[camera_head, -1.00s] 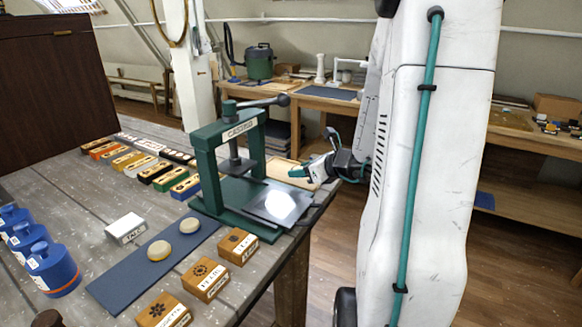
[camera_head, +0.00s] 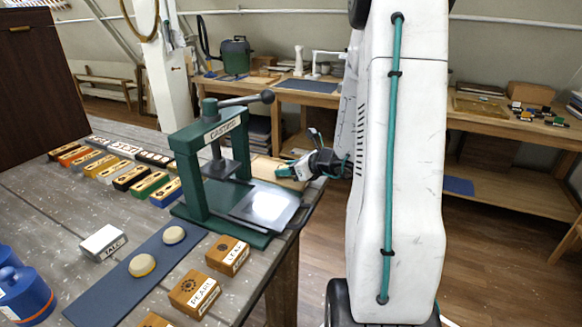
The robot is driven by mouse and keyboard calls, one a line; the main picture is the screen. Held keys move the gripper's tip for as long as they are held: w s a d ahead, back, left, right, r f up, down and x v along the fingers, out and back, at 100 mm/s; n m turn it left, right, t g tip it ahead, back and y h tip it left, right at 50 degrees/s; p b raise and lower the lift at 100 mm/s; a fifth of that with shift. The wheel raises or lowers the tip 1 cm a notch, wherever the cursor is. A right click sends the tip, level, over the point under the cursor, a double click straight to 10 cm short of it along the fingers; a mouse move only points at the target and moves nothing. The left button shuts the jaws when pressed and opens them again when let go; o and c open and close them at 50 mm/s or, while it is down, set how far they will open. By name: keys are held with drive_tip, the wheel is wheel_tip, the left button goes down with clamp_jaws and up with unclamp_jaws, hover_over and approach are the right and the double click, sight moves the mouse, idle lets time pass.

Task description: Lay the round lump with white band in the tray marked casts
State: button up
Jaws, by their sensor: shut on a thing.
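Two pale round lumps lie on the blue mat in front of the press: a nearer one (camera_head: 142,266) with a yellowish band, and a farther one (camera_head: 173,235) whose band I cannot tell. The press (camera_head: 189,172) bears a label that seems to read "CASTING". No tray marked casts can be read.
Wooden stamp blocks (camera_head: 194,293) stand right of the mat (camera_head: 92,303). Several coloured blocks (camera_head: 130,178) line the back.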

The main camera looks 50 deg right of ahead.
drive_tip(key=shift+f, duration=0.15)
drive_tip(key=o, duration=1)
drive_tip(key=shift+d, duration=0.1)
